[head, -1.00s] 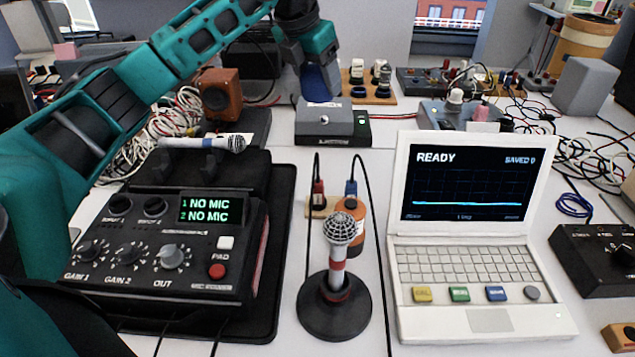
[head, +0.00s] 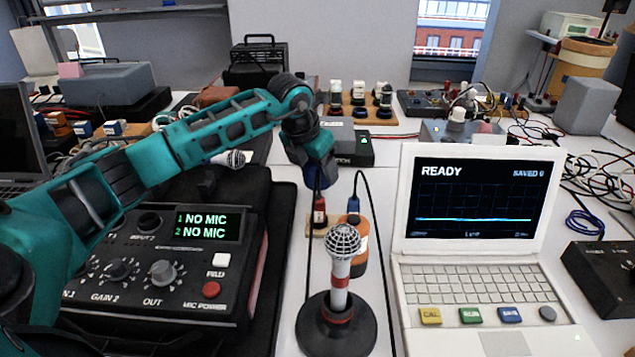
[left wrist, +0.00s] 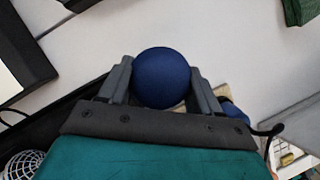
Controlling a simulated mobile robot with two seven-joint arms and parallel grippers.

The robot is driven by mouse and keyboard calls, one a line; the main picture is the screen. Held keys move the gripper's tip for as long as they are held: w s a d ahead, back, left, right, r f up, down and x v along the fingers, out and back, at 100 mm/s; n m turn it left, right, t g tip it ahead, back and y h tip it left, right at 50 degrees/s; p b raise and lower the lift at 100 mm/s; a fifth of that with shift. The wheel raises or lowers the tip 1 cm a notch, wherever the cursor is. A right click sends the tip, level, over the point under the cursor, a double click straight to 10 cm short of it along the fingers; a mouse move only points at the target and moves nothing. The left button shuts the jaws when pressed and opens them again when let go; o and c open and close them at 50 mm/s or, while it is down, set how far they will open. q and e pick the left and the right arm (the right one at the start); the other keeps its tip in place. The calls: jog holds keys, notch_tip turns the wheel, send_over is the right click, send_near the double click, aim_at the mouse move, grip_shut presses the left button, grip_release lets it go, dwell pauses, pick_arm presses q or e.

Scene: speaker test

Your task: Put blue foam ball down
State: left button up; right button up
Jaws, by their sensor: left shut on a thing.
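The blue foam ball (left wrist: 162,78) sits between the two grey fingers of my left gripper (left wrist: 163,88) in the left wrist view. The fingers touch it on both sides, and white table surface shows beyond it. In the head view my left gripper (head: 318,180) points down, behind the standing microphone and close to the red and blue plugs. There the ball is mostly hidden by the gripper. Whether the ball touches the table cannot be told. My right gripper is not in view.
A microphone (head: 340,270) stands upright on a round black base in front. The black audio interface (head: 150,270) is at left, the open white laptop (head: 470,265) at right.

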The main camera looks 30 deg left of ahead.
pick_arm(q)
notch_tip(320, 180, down, 4)
jog(key=shift+r+b, duration=0.25)
jog(key=shift+b, duration=0.05)
jog(key=o, duration=0.8)
jog(key=shift+o, duration=0.2)
jog(key=shift+r, duration=0.1)
jog(key=p+v, duration=0.2)
jog(key=v, duration=1)
jog(key=shift+r+p, duration=0.1)
jog(key=shift+p, duration=0.25)
